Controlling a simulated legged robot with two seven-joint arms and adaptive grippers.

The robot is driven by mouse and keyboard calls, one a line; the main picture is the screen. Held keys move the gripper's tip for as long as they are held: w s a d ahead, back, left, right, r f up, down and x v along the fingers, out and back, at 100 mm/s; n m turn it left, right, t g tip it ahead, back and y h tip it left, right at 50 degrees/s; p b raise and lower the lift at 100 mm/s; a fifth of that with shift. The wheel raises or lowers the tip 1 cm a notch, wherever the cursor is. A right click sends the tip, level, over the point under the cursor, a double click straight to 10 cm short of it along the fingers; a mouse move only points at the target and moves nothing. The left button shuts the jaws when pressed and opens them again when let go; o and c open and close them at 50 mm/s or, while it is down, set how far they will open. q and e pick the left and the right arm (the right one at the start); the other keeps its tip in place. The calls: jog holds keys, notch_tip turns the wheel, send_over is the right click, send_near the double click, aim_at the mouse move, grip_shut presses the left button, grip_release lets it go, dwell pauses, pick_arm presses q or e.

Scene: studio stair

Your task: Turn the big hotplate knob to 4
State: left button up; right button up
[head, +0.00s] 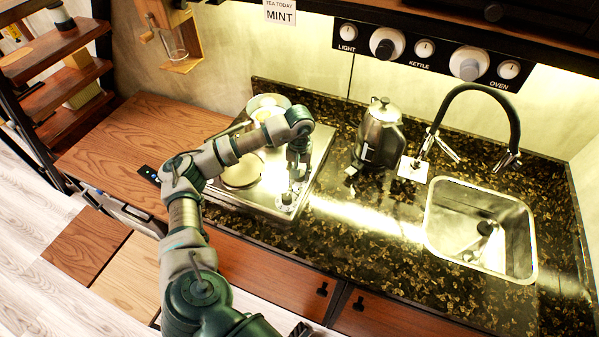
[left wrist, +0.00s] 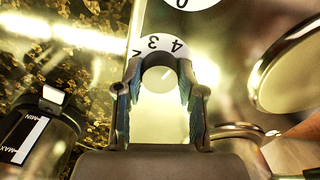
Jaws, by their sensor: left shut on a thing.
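The steel hotplate (head: 262,190) stands on the counter, a round burner (head: 241,171) on its top. My left gripper (head: 292,187) points down at its right front corner, over a knob dial (head: 286,206). In the left wrist view, my left gripper (left wrist: 163,92) is shut on a round knob (left wrist: 158,80), one finger on each side. The white dial behind the knob shows 3 and 4 (left wrist: 176,46), with a partly hidden 2 at its left. The knob's pale mark slants up and right, roughly towards the 4. A second dial (left wrist: 190,3) with a 0 shows at the top edge. My right gripper is out of view.
A metal kettle (head: 380,132) stands right of the hotplate, with a sink (head: 480,228) and black tap (head: 483,90) further right. A wooden board surface (head: 130,140) lies left. A wall panel (head: 425,50) carries light, kettle and oven knobs.

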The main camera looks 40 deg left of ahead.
pick_arm(q)
jog(key=shift+w+a+r, duration=0.1)
jog(key=shift+r, duration=0.05)
jog(key=o, duration=1)
jog(key=shift+c, duration=0.2)
jog(key=shift+o, duration=0.9)
notch_tip(320, 180, up, 12)
jog(key=shift+f, duration=0.25)
jog(key=shift+w+a, duration=0.1)
jog(key=shift+a, duration=0.05)
